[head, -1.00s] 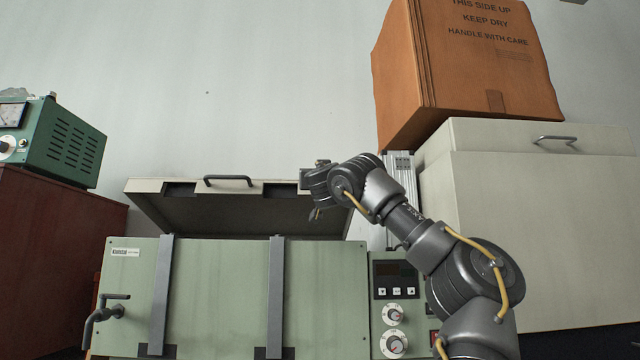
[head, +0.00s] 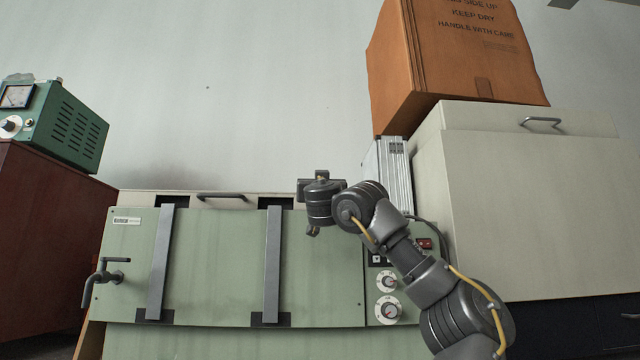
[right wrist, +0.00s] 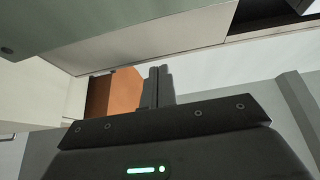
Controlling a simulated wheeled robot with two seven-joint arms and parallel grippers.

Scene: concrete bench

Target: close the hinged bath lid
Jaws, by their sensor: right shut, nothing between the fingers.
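The bath (head: 220,260) is a green box with two grey upright straps on its front and a tap at its left. Its pale lid (head: 140,197), with a dark bar handle (head: 222,197), shows as a thin strip along the bath's top. Its underside is out of sight, and I cannot tell whether it rests on the rim. My right gripper (head: 318,185) is at the lid's right end; contact is unclear. In the right wrist view its fingers (right wrist: 157,86) are shut and empty, beneath a pale panel that appears to be the lid (right wrist: 150,40). My left gripper is not in view.
A control panel with dials (head: 387,283) is at the bath's right. A pale cabinet (head: 520,210) bearing an orange carton (head: 450,65) stands further right. A green meter box (head: 60,125) sits on a red-brown cabinet (head: 45,230) at left. The wall above the lid is clear.

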